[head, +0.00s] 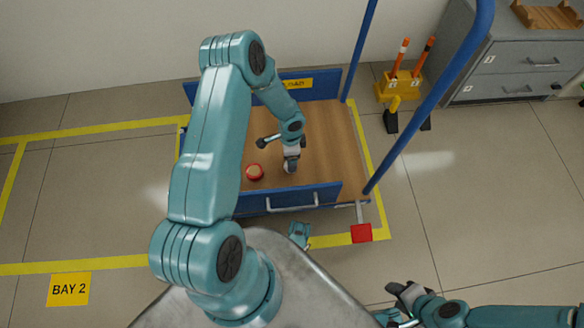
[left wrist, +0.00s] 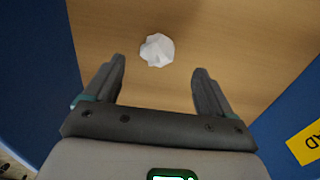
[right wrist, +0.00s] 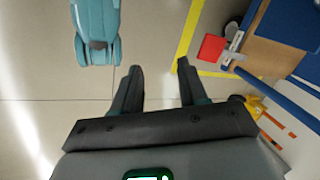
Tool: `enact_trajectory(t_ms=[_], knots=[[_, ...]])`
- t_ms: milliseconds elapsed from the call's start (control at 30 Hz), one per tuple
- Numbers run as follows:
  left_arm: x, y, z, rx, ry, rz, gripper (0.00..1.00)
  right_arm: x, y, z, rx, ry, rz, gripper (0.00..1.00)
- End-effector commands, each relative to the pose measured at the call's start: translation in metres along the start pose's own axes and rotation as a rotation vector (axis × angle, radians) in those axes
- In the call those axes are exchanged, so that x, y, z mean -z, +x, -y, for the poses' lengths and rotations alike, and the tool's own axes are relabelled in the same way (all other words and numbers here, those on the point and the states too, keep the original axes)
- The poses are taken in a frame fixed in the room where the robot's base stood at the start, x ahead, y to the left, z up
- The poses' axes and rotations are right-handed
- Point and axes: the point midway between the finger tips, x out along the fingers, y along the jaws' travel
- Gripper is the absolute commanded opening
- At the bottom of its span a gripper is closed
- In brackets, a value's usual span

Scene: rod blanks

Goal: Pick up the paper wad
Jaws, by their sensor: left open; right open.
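The paper wad (left wrist: 157,50) is a small white crumpled ball on the wooden deck of the blue cart, in the left wrist view. My left gripper (left wrist: 159,66) is open above the deck, with the wad beyond and roughly centred between its fingertips. The gripper is apart from the wad. In the head view my left arm reaches down into the cart, and the wad is hard to tell from the pale gripper there. My right gripper (right wrist: 157,70) is open and empty over the floor, outside the cart at its near right side.
The cart deck (head: 335,140) has low blue end panels (head: 315,195) and tall blue posts (head: 359,50). A yellow holder (head: 400,85) and grey drawers (head: 510,60) stand to the right.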

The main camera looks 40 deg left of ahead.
Motion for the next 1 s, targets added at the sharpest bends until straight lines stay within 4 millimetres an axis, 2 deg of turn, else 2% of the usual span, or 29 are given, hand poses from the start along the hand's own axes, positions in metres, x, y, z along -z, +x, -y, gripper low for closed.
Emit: enact_trajectory(t_ms=[233, 400, 500, 733, 900, 1000], knots=[[0.003, 0.019, 0.0, 0.001, 0.002, -0.001, 0.84, 0.002, 0.009, -0.004, -0.001, 0.005, -0.005, 0.43], [0.005, 0.048, -0.002, 0.0, 0.003, 0.0, 0.84, 0.01, 0.027, -0.011, 0.0, 0.004, -0.031, 0.43], [0.006, 0.059, -0.001, 0.001, 0.003, -0.001, 0.84, 0.016, 0.031, -0.013, 0.0, 0.0, -0.051, 0.43], [0.006, 0.059, 0.0, 0.002, 0.003, -0.001, 0.84, 0.017, 0.029, -0.012, 0.001, -0.002, -0.055, 0.43], [0.006, 0.059, 0.0, 0.001, 0.003, 0.0, 0.29, 0.017, 0.029, -0.012, 0.001, -0.002, -0.054, 0.43], [0.006, 0.059, 0.0, 0.001, 0.003, 0.0, 0.28, 0.017, 0.029, -0.012, 0.001, -0.002, -0.054, 0.43]])
